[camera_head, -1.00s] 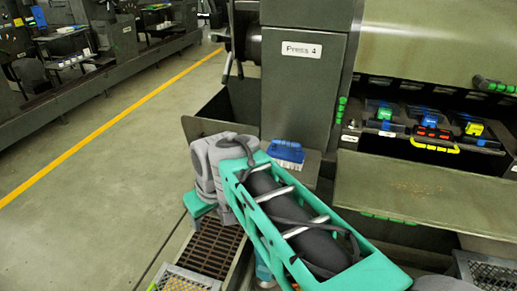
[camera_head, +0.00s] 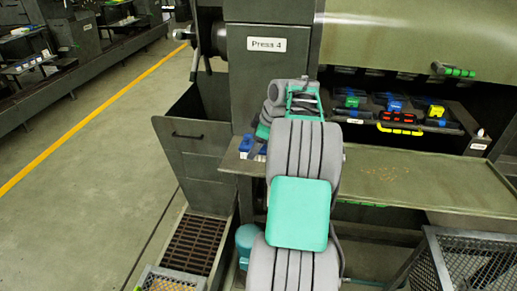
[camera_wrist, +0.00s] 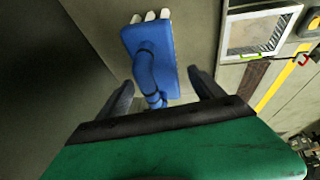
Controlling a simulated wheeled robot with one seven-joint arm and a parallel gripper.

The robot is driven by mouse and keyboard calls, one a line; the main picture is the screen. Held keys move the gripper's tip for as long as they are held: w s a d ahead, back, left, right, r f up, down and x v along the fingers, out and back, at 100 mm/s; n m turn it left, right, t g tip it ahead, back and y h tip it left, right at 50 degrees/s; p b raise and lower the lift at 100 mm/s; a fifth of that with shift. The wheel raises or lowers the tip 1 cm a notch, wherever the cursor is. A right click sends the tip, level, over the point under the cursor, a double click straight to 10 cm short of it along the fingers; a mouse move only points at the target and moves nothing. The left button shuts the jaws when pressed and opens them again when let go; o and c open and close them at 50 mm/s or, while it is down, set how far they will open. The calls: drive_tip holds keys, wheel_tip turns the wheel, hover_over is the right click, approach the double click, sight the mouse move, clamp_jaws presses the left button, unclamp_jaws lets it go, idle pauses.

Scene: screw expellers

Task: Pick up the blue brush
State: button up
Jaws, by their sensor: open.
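The blue brush (camera_wrist: 150,60) shows close up in the wrist view, a blue block with an arched blue handle and white bristle tufts at its far edge. It lies against a grey-brown surface. My gripper (camera_wrist: 160,82) is open, with one dark finger on each side of the handle's near end. I cannot tell whether the fingers touch it. In the head view only blue bits of the brush (camera_head: 246,146) show on the small ledge below the Press 4 label. My arm hides the rest of it.
The Press 4 column (camera_head: 265,85) stands right behind the ledge. An open dark bin (camera_head: 195,165) is at its left. A shelf of coloured containers (camera_head: 395,112) and a wide tray (camera_head: 420,185) are at the right. A wire-mesh basket (camera_head: 465,260) stands at lower right.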

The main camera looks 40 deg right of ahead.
drive_tip(key=shift+w+f, duration=0.15)
drive_tip(key=shift+f, duration=0.15)
drive_tip(key=c, duration=1.5)
drive_tip(key=shift+r, duration=0.15)
drive_tip(key=shift+c, duration=0.2)
drive_tip(key=shift+r, duration=0.35)
wheel_tip(320, 180, up, 3)
drive_tip(key=shift+a+f+b, duration=0.1)
drive_tip(key=shift+b, duration=0.3)
drive_tip(key=s+a+r+b, duration=0.1)
drive_tip(key=s+a+r, duration=0.7)
drive_tip(key=s, duration=0.3)
drive_tip(key=shift+a+r, duration=0.35)
drive_tip(key=shift+r, duration=0.3)
